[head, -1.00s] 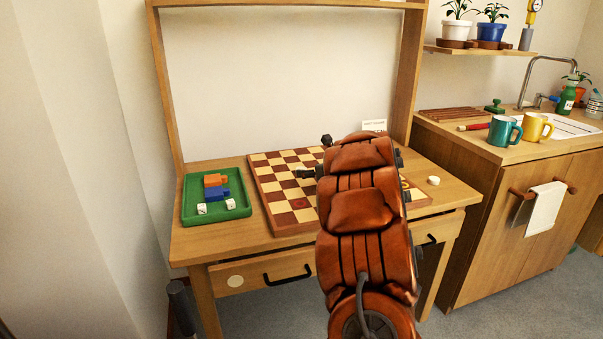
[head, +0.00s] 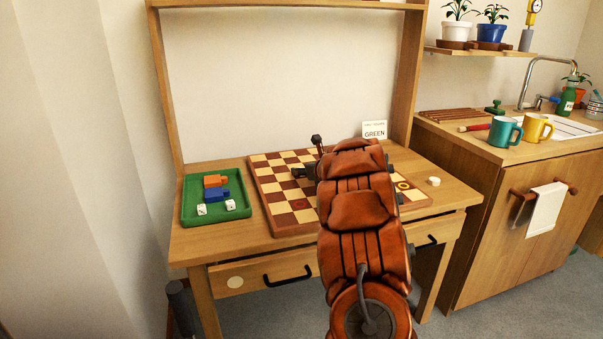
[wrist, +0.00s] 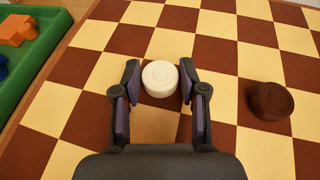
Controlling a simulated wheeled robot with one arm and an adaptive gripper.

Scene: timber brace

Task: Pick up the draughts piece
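A white draughts piece (wrist: 160,78) lies on the chequered board (wrist: 85,65) in the wrist view. My gripper (wrist: 160,80) is open, with one finger on each side of the piece and a small gap on both sides. A dark brown piece (wrist: 270,101) lies on the board to the right, clear of the fingers. In the head view my gripper (head: 300,172) is low over the board (head: 279,203), and the white piece between its fingers cannot be made out. My arm hides much of the board's right part.
A green tray (head: 185,216) with orange and blue blocks and two dice stands left of the board. Another white disc (head: 433,181) lies on the desk at right. A card reading GREEN (head: 375,130) stands behind.

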